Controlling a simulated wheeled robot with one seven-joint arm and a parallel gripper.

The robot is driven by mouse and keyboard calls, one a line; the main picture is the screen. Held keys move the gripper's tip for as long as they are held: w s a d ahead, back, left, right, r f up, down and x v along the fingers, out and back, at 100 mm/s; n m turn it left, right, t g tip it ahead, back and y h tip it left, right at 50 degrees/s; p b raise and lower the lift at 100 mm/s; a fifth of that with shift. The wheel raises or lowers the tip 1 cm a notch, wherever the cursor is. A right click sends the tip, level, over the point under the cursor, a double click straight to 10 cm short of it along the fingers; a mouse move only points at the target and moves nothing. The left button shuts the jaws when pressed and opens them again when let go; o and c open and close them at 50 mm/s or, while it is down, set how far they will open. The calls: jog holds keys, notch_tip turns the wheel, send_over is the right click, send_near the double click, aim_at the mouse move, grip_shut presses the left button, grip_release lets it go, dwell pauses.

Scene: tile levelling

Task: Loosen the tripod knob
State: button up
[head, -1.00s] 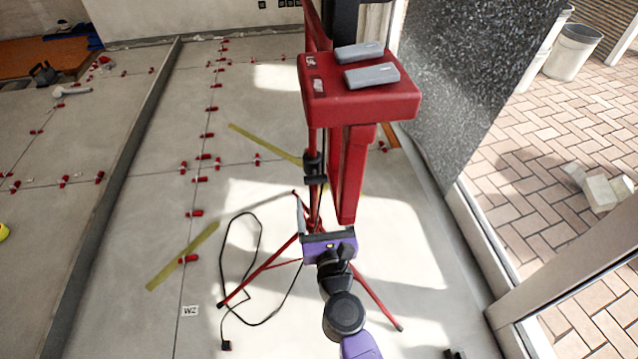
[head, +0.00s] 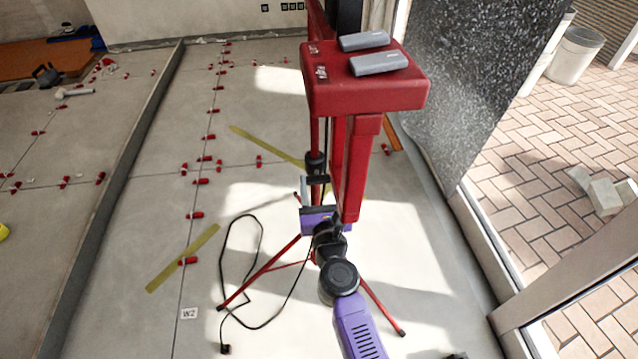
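The red tripod (head: 266,272) stands on the tiled floor in the middle of the head view, with its legs spread. A black collar (head: 316,160) sits on its upright pole, with a dark knob-like part (head: 317,180) just below. My gripper (head: 312,193) has a purple body and is right beside the pole, just below that dark part. One grey finger shows to the left of the pole. The other finger is hidden behind the red post, so the opening and any contact with the knob cannot be made out.
A red box-like head (head: 365,92) with two grey blocks on top and a red post (head: 357,170) hangs close over my gripper. A black cable (head: 225,270) loops on the floor at left. A speckled slab (head: 470,70) leans at right. Red clips dot the tiles.

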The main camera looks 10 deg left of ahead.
jog(key=c, duration=0.7)
jog(key=shift+n, duration=0.3)
jog(key=n+p, duration=0.1)
jog(key=n, duration=0.2)
jog(key=shift+n, duration=0.3)
jog(key=n+p, duration=0.1)
jog(key=n, duration=0.3)
jog(key=shift+a+n+p, duration=0.1)
jog(key=shift+n+p, duration=0.2)
jog(key=n+p, duration=0.1)
jog(key=n, duration=0.3)
jog(key=shift+s+n, duration=0.1)
jog(key=shift+n, duration=0.2)
jog(key=shift+f+n+p, duration=0.15)
jog(key=shift+n+p, duration=0.65)
jog(key=shift+n, duration=1.4)
